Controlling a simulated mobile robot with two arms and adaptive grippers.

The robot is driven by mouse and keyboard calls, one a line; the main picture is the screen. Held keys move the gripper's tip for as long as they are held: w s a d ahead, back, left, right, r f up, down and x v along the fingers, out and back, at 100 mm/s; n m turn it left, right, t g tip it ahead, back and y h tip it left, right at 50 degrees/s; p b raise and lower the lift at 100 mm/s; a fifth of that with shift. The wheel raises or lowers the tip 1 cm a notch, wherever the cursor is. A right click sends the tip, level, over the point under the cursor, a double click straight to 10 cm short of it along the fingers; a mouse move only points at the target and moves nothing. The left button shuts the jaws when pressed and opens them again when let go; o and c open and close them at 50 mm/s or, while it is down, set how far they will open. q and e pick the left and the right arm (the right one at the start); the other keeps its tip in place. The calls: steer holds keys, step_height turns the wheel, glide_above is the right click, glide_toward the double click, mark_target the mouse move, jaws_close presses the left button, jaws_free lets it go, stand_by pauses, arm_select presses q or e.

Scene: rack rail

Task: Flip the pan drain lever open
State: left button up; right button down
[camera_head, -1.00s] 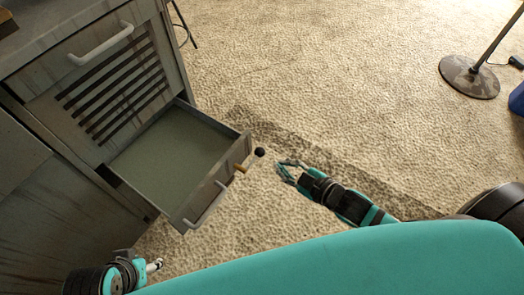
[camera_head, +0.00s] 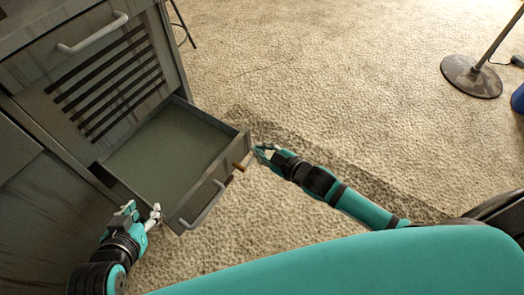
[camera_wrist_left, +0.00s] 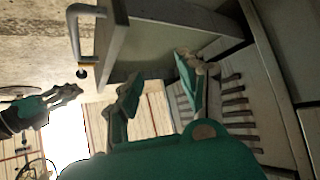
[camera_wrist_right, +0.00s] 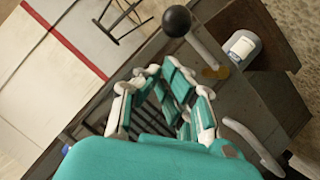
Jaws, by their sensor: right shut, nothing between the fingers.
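The pan is a grey drawer-like tray (camera_head: 187,138) pulled out of the cabinet, with a grey bar handle (camera_head: 204,206) on its front. A brass drain fitting (camera_head: 243,162) sticks out of that front. Its lever (camera_wrist_right: 203,46) ends in a black ball knob (camera_wrist_right: 176,20); the knob also shows in the left wrist view (camera_wrist_left: 82,73). In the head view my right gripper covers the knob. My right gripper (camera_head: 264,150) is shut and empty beside the lever; contact is unclear. My left gripper (camera_head: 150,212) is open near the pan's front-left corner, its fingers apart (camera_wrist_left: 160,80).
The cabinet's slatted upper panel (camera_head: 108,75) with a white handle (camera_head: 93,33) stands above the pan. A round stand base (camera_head: 471,76) is far off at the right. The carpet (camera_head: 320,80) beyond my right arm is clear.

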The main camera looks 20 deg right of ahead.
arm_select(q)
steer(key=w+d+r+t+h+b, duration=0.1)
steer(key=w+r+t, duration=0.2)
steer(key=r, duration=0.1)
steer(key=shift+w+d+r+t, duration=0.25)
steer(key=shift+w+d+t, duration=0.05)
steer(key=shift+w+d, duration=0.1)
arm_select(e)
steer(key=shift+w+d+f, duration=0.15)
steer(key=shift+w+f, duration=0.25)
steer(key=shift+f, duration=0.15)
steer(key=shift+w+d+f, duration=0.15)
steer(key=shift+w+f, duration=0.2)
steer(key=shift+f, duration=0.2)
